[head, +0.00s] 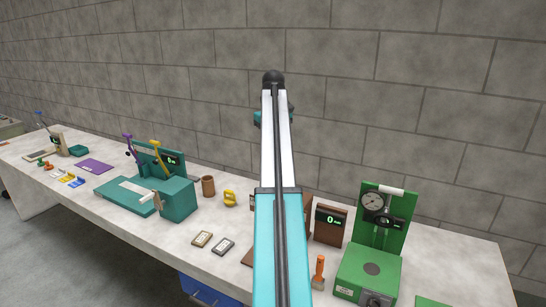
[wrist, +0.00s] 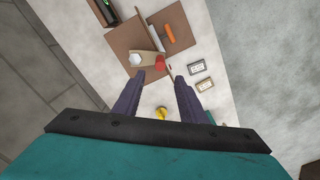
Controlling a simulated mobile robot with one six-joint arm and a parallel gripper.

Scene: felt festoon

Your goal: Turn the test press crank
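In the wrist view, my gripper (wrist: 159,78) is open and empty, its two dark purple fingers apart. It points down over the bench at a brown station board (wrist: 129,37). On the board, a beige block (wrist: 145,57) carries a pale round part, with a red knob (wrist: 160,59) beside it, just beyond the fingertips. I cannot tell whether the red knob belongs to the test press crank. In the head view, my arm hides most of this station; its brown display box (head: 331,225) reads 0. A green press (head: 381,220) with a dial gauge and white handle stands to the right.
Two small framed tiles (head: 202,239) (head: 222,246) lie nearby. A yellow weight (head: 229,198), a brown cup (head: 208,186) and a teal machine (head: 165,190) with purple and yellow levers stand left. The block wall is behind.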

